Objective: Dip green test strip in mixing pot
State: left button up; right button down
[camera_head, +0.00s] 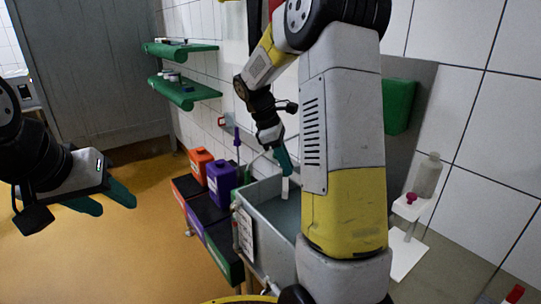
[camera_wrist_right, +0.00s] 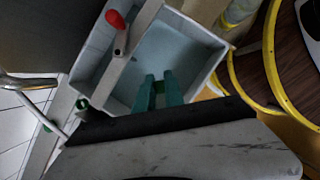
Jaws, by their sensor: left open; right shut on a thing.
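The mixing pot is most likely the grey rectangular tub (camera_head: 285,262), which has a label on its side. In the right wrist view the tub (camera_wrist_right: 205,37) lies below my gripper, with pale blue-grey inside. My right gripper (camera_head: 284,168) points down over the tub and is shut on a small pale strip (camera_head: 285,188), whose lower end hangs below the fingertips. Its green colour does not show. In the wrist view the fingers (camera_wrist_right: 158,92) are close together and the strip cannot be made out. My left gripper (camera_head: 112,198) is open and empty, over the floor at the left.
An orange container (camera_head: 200,164) and a purple container (camera_head: 221,182) stand on dark crates left of the tub. Green shelves (camera_head: 188,92) hang on the back wall. A red-ended handle (camera_wrist_right: 115,19) crosses the tub's corner.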

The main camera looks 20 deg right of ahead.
notch_tip(320, 180, down, 16)
jog(key=shift+r, duration=0.25)
dwell(0.8)
dwell(1.9)
